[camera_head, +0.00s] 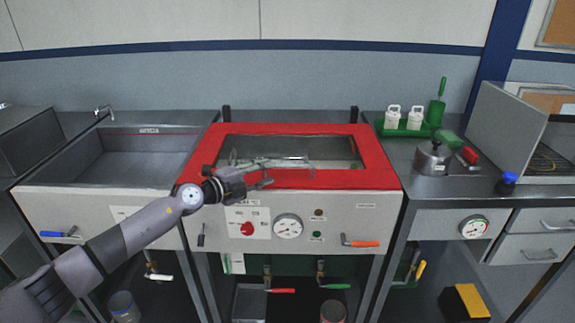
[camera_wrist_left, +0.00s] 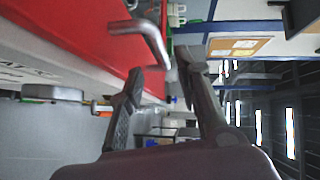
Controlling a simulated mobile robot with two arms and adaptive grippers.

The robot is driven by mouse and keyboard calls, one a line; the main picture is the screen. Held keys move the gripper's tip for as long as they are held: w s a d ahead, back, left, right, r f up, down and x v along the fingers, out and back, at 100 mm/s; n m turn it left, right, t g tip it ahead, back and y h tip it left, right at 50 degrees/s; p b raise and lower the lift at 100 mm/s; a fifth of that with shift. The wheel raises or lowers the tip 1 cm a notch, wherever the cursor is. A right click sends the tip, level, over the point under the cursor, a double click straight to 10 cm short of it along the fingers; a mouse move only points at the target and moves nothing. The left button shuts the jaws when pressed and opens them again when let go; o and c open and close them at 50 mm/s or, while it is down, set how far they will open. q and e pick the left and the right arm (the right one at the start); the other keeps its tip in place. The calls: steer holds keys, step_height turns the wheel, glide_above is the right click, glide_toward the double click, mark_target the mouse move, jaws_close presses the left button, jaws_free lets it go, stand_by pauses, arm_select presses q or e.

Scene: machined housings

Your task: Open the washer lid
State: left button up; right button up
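The washer lid (camera_head: 374,155) is a red frame around a glass window and lies shut on the grey washer in the middle of the head view. A silver bar handle (camera_head: 290,164) runs along the lid's front. In the left wrist view, the bent metal handle (camera_wrist_left: 148,38) stands off the red lid (camera_wrist_left: 75,35). My left gripper (camera_head: 268,175) is at the lid's front edge, by the handle. In the wrist view, its two fingers (camera_wrist_left: 168,72) are apart, with the handle's bent end close to the fingertips. Contact cannot be told. My right gripper is not in view.
A sink basin (camera_head: 145,157) stands left of the washer. An orange-handled lever (camera_head: 362,243) and a dial (camera_head: 288,227) are on the washer's front.

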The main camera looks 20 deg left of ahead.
mark_target(284, 167)
arm_select(q)
steer(key=b+x, duration=0.1)
steer(key=x, duration=0.6)
steer(key=shift+w+d, duration=0.1)
steer(key=shift+w, duration=0.15)
steer(key=shift+w+d+f+b, duration=0.1)
steer(key=shift+w+b, duration=0.15)
steer(key=shift+b, duration=0.05)
steer(key=shift+w+d, duration=0.1)
jaws_close()
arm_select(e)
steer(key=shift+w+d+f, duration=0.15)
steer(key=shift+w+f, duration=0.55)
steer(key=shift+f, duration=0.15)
